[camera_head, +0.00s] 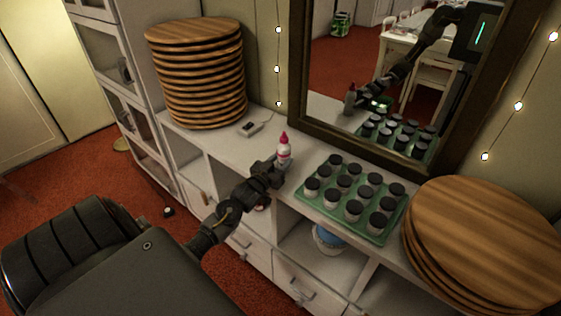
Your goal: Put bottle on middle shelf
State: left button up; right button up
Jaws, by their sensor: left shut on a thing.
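A small white bottle with a red pointed cap (284,150) is upright at the front edge of the white cabinet's top. My left gripper (277,166) is shut on the bottle's lower part, which its fingers partly hide. I cannot tell whether the bottle touches the top or is held just above it. The white cabinet (222,150) has open shelf compartments under its top, with drawers below them. Another small object shows in the compartment under the gripper, mostly hidden by my arm. My right gripper is not in view.
A green tray (375,238) of jars with black lids stands right of the bottle. Wooden boards are stacked at left (196,70) and right (485,245). A blue-and-white tub (328,240) sits in an open compartment. A framed mirror (385,80) leans behind.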

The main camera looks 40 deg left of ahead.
pick_arm(q)
jog(key=o, duration=1)
jog(key=shift+f, duration=0.1)
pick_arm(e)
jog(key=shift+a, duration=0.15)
pick_arm(q)
jog(key=shift+s, duration=0.1)
jog(key=s, duration=0.4)
jog(key=s+d, duration=0.1)
jog(key=s, duration=0.6)
jog(key=shift+s+d+b, duration=0.25)
jog(key=shift+s+b, duration=0.1)
jog(key=shift+b, duration=0.05)
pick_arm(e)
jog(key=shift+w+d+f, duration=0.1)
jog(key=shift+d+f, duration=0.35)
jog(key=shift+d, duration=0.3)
